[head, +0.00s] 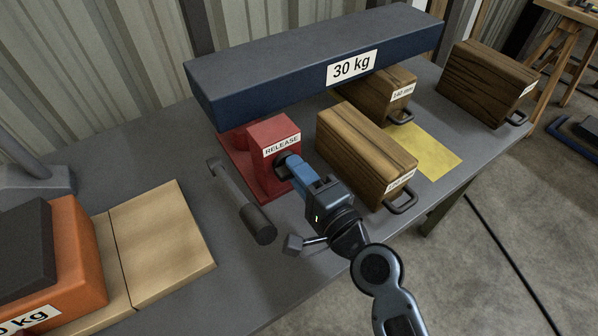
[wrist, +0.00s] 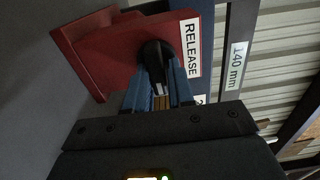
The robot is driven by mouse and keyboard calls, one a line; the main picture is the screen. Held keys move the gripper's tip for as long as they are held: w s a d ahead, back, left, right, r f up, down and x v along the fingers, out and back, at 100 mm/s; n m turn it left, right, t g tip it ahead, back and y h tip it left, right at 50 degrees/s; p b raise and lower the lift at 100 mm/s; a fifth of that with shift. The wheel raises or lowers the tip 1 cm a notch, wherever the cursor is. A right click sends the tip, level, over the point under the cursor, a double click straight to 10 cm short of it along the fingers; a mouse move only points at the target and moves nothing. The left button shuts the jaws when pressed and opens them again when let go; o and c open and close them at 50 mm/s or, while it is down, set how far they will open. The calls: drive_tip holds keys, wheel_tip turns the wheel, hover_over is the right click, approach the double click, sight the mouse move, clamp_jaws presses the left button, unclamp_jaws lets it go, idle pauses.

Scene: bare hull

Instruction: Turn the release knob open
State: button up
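The red release box (head: 269,158) with a white RELEASE label stands on the table under the left end of the long 30 kg block. Its black knob (head: 284,159) is on the side facing my gripper. In the wrist view the knob (wrist: 157,60) is dark, with a raised grip pointing toward my gripper. My gripper (head: 287,166) is right at the knob. Its two blue fingers (wrist: 159,80) are apart, one on each side of the knob. I cannot tell whether they press on it or only stand around it.
The dark blue 30 kg block (head: 290,70) lies above the box. A wooden block with a handle (head: 365,150) stands close right of my gripper. A dark cylinder-ended bar (head: 240,200) lies to the left. A yellow patch (head: 425,150) marks the table at right.

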drive_tip(key=shift+o, duration=1.3)
drive_tip(key=shift+w, duration=0.1)
drive_tip(key=shift+f, duration=0.1)
drive_tip(key=b+v, duration=0.1)
drive_tip(key=v, duration=0.6)
drive_tip(key=shift+s+d+b, duration=0.2)
drive_tip(key=shift+s+b, duration=0.15)
drive_tip(key=shift+b, duration=0.05)
